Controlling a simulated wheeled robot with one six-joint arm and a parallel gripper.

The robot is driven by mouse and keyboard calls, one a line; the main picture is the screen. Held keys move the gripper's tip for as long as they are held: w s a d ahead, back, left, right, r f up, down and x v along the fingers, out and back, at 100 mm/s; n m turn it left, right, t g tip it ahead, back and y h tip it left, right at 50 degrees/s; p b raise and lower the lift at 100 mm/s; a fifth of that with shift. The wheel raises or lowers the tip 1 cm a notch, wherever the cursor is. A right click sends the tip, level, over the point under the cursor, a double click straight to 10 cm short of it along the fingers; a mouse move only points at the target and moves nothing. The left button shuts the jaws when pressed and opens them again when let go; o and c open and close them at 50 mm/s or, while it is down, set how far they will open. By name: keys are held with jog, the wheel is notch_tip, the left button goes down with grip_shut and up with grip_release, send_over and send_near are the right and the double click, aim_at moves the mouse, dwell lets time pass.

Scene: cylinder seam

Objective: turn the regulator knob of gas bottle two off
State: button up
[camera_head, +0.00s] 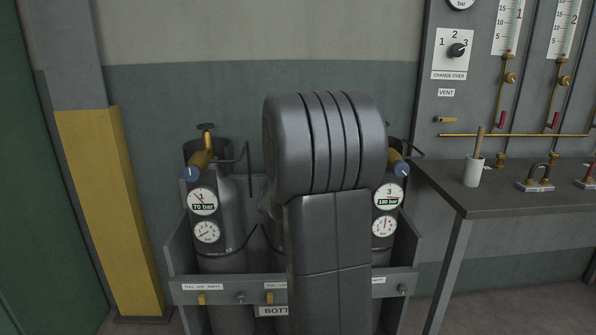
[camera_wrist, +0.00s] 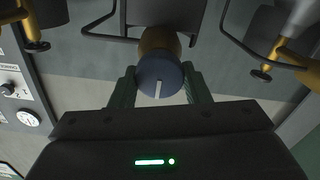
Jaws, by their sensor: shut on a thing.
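In the wrist view the blue regulator knob (camera_wrist: 158,82), with a white mark line, sits at the end of a brass regulator body (camera_wrist: 160,40). My gripper (camera_wrist: 159,74) has one dark green finger on each side of the knob and is shut on it. The white line runs upright in that picture, towards the gripper body. In the head view my arm stands in front of the middle bottle and hides its gauges, its knob and my gripper. Only slivers of that bottle show beside the arm.
Bottle one (camera_head: 225,240) stands left with its blue knob (camera_head: 192,173) and a 70 bar gauge (camera_head: 202,201). Bottle three's 180 bar gauge (camera_head: 388,197) and blue knob (camera_head: 400,169) show right of my arm. A workbench (camera_head: 500,195) and a yellow post (camera_head: 125,210) flank the rack.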

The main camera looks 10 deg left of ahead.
jog(key=shift+f, duration=0.15)
jog(key=o, duration=1)
jog(key=shift+c, duration=0.2)
jog(key=v, duration=1.4)
jog(key=shift+w, duration=0.15)
jog(key=x, duration=1.3)
jog(key=shift+w+a, duration=0.15)
jog(key=shift+w, duration=0.25)
